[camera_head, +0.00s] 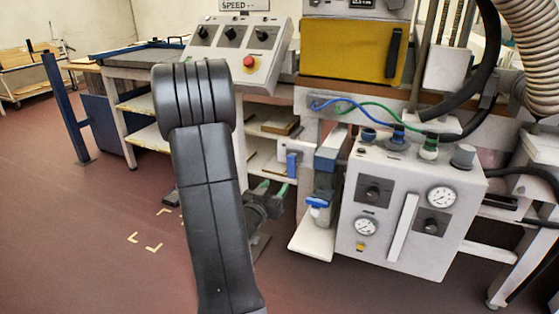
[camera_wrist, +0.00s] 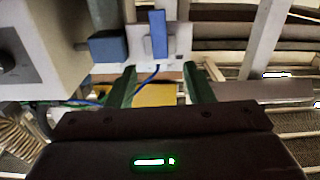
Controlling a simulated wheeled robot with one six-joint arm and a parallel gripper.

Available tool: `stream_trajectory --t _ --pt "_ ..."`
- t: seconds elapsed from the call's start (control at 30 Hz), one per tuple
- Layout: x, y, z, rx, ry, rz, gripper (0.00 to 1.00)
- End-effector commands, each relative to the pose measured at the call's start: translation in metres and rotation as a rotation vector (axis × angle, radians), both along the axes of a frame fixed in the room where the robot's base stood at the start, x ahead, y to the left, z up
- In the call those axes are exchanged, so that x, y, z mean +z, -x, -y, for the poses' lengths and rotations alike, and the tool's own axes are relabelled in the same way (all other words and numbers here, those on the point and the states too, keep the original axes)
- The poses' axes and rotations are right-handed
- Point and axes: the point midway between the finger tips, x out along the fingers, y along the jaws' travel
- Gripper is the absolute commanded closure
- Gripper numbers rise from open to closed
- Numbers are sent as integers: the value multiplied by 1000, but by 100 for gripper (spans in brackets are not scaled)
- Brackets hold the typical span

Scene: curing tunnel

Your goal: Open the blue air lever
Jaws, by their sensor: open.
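The blue air lever (camera_head: 292,165) is a small upright blue handle on a white plate (camera_head: 284,150), left of a blue-topped unit (camera_head: 326,160). In the wrist view, the blue lever (camera_wrist: 158,33) stands upright in the picture in front of its white plate (camera_wrist: 177,57). My gripper (camera_head: 274,188) is just left of and below the lever in the head view. Its two green fingers are apart in the wrist view, with an empty gap (camera_wrist: 159,68) between them. The lever lies beyond the fingertips, roughly in line with the gap. My arm hides part of the gripper in the head view.
A grey control box (camera_head: 405,205) with gauges and knobs stands right of the lever. A second blue handle (camera_head: 318,203) sits low beside it. A blue block (camera_wrist: 108,46) is close to the lever in the wrist view. Open floor (camera_head: 90,240) lies at the left.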

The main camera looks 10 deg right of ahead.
Motion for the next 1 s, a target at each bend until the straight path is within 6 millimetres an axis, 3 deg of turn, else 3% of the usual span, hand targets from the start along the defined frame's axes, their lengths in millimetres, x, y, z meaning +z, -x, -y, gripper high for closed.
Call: stream_trajectory --t 0.27,0.7,1.0 --pt "-1 -21 16 -12 7 8 53" --pt "-1 -95 66 -9 7 8 53" --pt "-1 -114 78 -8 6 5 53"
